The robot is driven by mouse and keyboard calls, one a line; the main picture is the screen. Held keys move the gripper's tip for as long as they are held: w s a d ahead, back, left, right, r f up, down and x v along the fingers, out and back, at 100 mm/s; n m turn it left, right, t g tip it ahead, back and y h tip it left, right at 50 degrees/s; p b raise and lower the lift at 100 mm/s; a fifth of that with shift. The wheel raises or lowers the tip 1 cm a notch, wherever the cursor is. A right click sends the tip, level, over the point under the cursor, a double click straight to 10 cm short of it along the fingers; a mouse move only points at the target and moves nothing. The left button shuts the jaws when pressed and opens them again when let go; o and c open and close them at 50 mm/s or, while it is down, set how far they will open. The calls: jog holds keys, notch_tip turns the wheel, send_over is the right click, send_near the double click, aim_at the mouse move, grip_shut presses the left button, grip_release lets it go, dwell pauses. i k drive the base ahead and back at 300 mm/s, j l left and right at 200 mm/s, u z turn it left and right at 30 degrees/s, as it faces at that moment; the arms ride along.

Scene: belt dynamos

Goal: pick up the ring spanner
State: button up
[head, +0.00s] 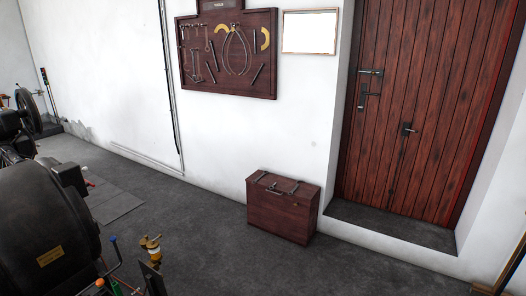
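I cannot tell for certain which tool is the ring spanner. Several small metal tools (275,187) lie on top of a dark red wooden chest (280,217) on the floor against the white wall. They look like spanners or handles, but are too small to identify. More tools, including slim spanner-like ones (211,56), hang on a dark red wooden tool board (228,88) on the wall above and left of the chest. My gripper is not in view.
A large black dynamo (45,235) fills the lower left, with coloured levers and a brass oiler (151,247) beside it. A plank door (425,110) stands in a raised recess at the right. Dark floor (190,210) between dynamo and chest is clear.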

aim_at(264, 173)
jog(key=i+u, duration=0.2)
jog(key=i, duration=1.8)
jog(key=i+z, duration=0.15)
jog(key=i, duration=0.4)
jog(key=i+j+z, duration=0.1)
jog(key=i, duration=0.45)
jog(key=i+j+z, duration=0.15)
jog(key=i, duration=0.35)
jog(key=i+j+z, duration=0.15)
jog(key=i+j, duration=0.2)
jog(key=i, duration=0.2)
jog(key=i+j+z, duration=0.4)
jog(key=i, duration=0.2)
